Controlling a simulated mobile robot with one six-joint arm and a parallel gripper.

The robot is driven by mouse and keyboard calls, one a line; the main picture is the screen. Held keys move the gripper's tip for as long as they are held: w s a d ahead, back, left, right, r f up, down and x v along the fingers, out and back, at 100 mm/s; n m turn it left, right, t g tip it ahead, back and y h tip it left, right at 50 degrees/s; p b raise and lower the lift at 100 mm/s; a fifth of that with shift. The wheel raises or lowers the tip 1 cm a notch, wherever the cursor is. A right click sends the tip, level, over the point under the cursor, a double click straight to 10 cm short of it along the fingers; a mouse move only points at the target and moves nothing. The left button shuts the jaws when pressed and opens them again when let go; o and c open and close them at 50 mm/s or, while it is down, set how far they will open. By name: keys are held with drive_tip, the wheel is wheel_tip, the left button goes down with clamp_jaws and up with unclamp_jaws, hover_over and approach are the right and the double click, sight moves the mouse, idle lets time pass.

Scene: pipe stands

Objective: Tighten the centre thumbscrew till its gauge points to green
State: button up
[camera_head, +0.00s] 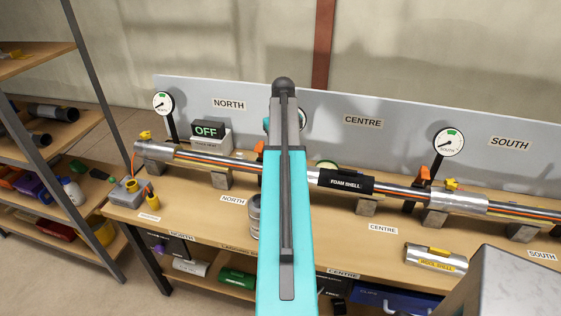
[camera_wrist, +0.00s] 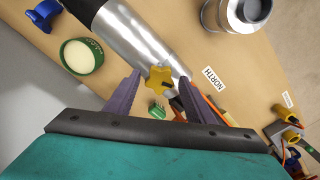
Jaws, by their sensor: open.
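In the wrist view a yellow star-shaped thumbscrew (camera_wrist: 157,80) sits at the end of a silver sleeve (camera_wrist: 135,45) on the pipe. My gripper (camera_wrist: 160,77) is open, with its purple fingers on either side of the thumbscrew and gaps showing. I cannot tell how far down the fingertips reach. In the head view my teal arm hides this thumbscrew. The centre gauge (camera_head: 301,119) shows only a sliver of rim behind my arm, so its needle cannot be read. The CENTRE sign (camera_head: 362,121) is on the grey back panel.
Yellow thumbscrews are also at north (camera_head: 145,135) and south (camera_head: 451,184), with gauges (camera_head: 163,103) and (camera_head: 448,143). A black foam shell (camera_head: 345,182) covers pipe right of my arm. A metal canister (camera_wrist: 243,13) and green-rimmed tin (camera_wrist: 82,55) stand nearby. A loose shell (camera_head: 435,257) lies at front right.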

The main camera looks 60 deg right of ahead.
drive_tip(key=shift+r+p, duration=1.9)
drive_tip(key=shift+r, duration=1.05)
drive_tip(key=shift+r+p, duration=0.55)
drive_tip(key=shift+r, duration=0.3)
drive_tip(key=shift+r+p, duration=0.3)
drive_tip(key=shift+r, duration=2.6)
